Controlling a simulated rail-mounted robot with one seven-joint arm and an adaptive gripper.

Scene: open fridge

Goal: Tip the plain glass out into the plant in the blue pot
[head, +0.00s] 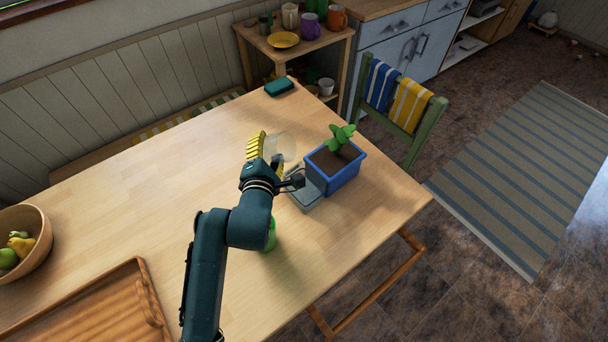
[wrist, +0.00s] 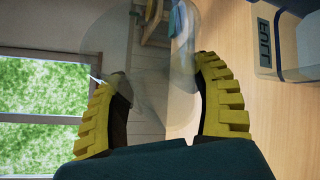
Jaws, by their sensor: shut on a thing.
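The plain glass (head: 282,146) is clear and hard to make out; my gripper (head: 266,158) is shut on it with its yellow fingers. In the wrist view the glass (wrist: 150,62) shows between the fingers of the gripper (wrist: 155,95). The glass is above the table, left of the blue pot (head: 345,180) and apart from it. Its exact tilt and contents cannot be told. The green plant (head: 341,138) stands in dark soil in the pot, near the table's right edge.
A grey scale-like device (head: 305,198) sits at the pot's left front, its panel showing in the wrist view (wrist: 265,42). A green object (head: 270,236) is partly hidden by my arm. A dark teal block (head: 279,87) lies at the back. A wooden tray (head: 140,290) and fruit bowl (head: 42,255) are left.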

